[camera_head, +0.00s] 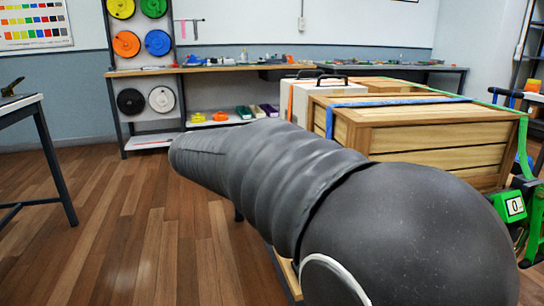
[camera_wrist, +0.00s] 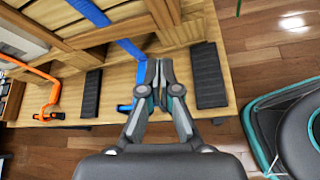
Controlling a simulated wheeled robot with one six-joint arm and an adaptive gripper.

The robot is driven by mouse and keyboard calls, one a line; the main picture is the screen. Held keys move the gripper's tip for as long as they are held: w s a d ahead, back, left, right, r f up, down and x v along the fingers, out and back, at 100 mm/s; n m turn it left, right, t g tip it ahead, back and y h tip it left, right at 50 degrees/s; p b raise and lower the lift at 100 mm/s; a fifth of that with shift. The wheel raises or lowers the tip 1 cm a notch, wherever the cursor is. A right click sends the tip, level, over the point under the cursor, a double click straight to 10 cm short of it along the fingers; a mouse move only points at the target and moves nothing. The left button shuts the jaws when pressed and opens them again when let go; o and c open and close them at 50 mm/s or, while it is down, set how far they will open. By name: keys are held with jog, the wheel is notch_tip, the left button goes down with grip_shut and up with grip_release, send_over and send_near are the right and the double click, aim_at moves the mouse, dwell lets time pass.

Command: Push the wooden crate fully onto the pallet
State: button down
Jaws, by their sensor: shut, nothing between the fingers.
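The wooden crate (camera_head: 430,140) stands at the right in the head view, a blue strap (camera_head: 400,102) across its top. Its slatted side (camera_wrist: 95,38) seems to fill the upper left of the wrist view. A light wooden deck with black pads, likely the pallet (camera_wrist: 105,108), runs across the wrist view below the crate. My gripper (camera_wrist: 160,66) is shut and empty over this deck, close to a blue strap (camera_wrist: 128,48) and one black pad (camera_wrist: 208,75). I cannot tell whether it touches the crate. My arm hides the crate's lower part and most of the deck in the head view.
A white box (camera_head: 298,102) with an orange strap and another wooden crate (camera_head: 375,85) stand behind. A green device (camera_head: 514,206) is at right. An orange hook (camera_wrist: 45,92) lies at the deck's left. A workbench (camera_head: 22,100) stands left; the floor (camera_head: 120,225) between is clear.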

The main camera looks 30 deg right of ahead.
jog(key=w+r+n+g+h+b, duration=0.25)
jog(key=w+r+h, duration=0.2)
jog(key=w, duration=0.45)
jog(key=r+b+x, duration=0.1)
jog(key=x, duration=1.3)
jog(key=shift+w+d+f+n+t+h+b, duration=0.25)
jog(key=shift+f+n+t+h+b, duration=0.1)
jog(key=shift+n+h, duration=0.1)
